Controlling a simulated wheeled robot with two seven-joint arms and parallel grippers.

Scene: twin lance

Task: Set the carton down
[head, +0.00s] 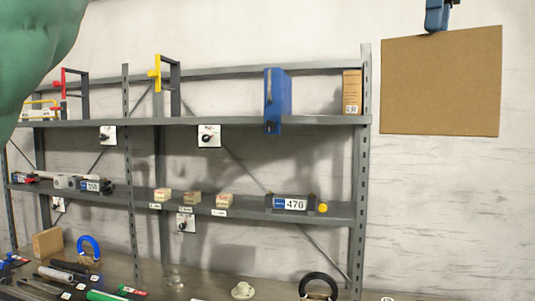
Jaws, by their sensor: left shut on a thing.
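A brown carton (440,85) hangs in the upper right of the head view, in front of the pale wall and to the right of the shelf rack. It shows as a flat, nearly upright brown face. My left gripper (437,18), blue, is at the middle of the carton's top edge and is shut on it. Most of this gripper is cut off by the top of the picture. The carton's other sides are hidden. My right gripper is not in view.
Below, a brown surface (205,285) carries a white cup (243,290), a black ring (318,286) and tools. Bare wall surrounds the carton.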

